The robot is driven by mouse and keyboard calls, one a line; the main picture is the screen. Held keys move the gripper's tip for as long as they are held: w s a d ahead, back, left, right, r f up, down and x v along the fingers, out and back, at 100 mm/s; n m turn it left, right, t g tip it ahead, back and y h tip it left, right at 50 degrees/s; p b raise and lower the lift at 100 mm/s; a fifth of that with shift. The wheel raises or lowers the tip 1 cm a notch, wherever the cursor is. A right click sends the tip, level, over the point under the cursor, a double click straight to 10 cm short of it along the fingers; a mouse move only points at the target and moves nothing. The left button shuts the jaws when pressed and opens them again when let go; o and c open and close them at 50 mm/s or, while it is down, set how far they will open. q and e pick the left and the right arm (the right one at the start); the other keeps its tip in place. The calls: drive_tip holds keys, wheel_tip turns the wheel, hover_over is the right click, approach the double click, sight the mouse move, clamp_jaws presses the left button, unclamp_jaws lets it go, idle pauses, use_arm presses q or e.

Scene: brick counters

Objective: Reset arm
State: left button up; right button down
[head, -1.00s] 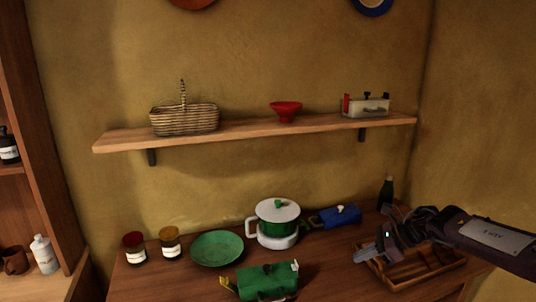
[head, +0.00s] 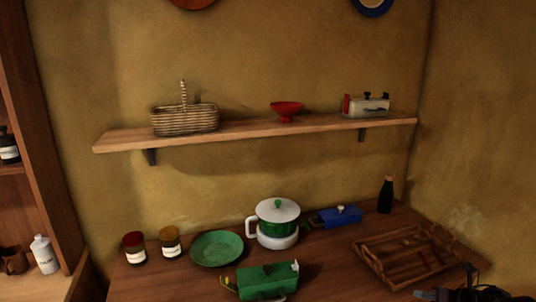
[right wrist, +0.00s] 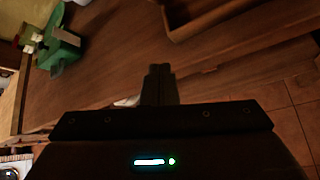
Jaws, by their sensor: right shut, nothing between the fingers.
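My right gripper (head: 440,296) shows at the bottom right edge of the head view, low and in front of the wooden tray (head: 365,252). In the right wrist view its fingers (right wrist: 160,72) are together and empty, over the front edge of the brown wooden counter. It touches none of the objects. My left gripper is in neither view.
A green box (head: 268,282), a white-and-green pot (head: 277,236), a green plate (head: 217,248), a blue box (head: 346,215), a dark bottle (head: 386,196) and two jars (head: 170,244) stand on the counter. A shelf (head: 240,131) hangs above. Tiled floor (right wrist: 285,115) lies beyond the counter edge.

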drive_tip(key=s+d+f+m+h, duration=0.8)
drive_tip(key=s+d+f+m, duration=0.7)
drive_tip(key=d+f+m, duration=0.15)
drive_tip(key=s+d+m+g+h, duration=0.2)
drive_tip(key=s+d+m, duration=0.2)
drive_tip(key=s+d, duration=0.5)
drive_tip(key=s+d+f+m+g+h, duration=0.1)
drive_tip(key=s+d+m+g+h, duration=0.3)
drive_tip(key=s, duration=0.9)
drive_tip(key=s+d+m+g+h, duration=0.1)
drive_tip(key=s+d+m, duration=0.5)
drive_tip(key=s, duration=0.4)
drive_tip(key=s+a+f+g+y, duration=0.1)
drive_tip(key=s+a+f+y, duration=0.15)
drive_tip(key=a+f, duration=0.8)
drive_tip(key=s+a+f+y, duration=0.2)
drive_tip(key=s+a+f, duration=0.2)
drive_tip(key=a+f, duration=0.65)
drive_tip(key=a+f+m+y+b, duration=0.1)
drive_tip(key=a+f, duration=0.2)
drive_tip(key=a, duration=0.9)
drive_tip(key=s+a+f+y, duration=0.1)
drive_tip(key=a+f+y, duration=0.1)
drive_tip(key=a, duration=1)
drive_tip(key=s+a+f+m+y+b, duration=0.1)
drive_tip(key=a+f, duration=0.2)
drive_tip(key=a, duration=1)
drive_tip(key=shift+s+f+m+g+b, duration=0.15)
drive_tip(key=shift+f+m+g+b, duration=0.15)
drive_tip(key=shift+f+m, duration=0.05)
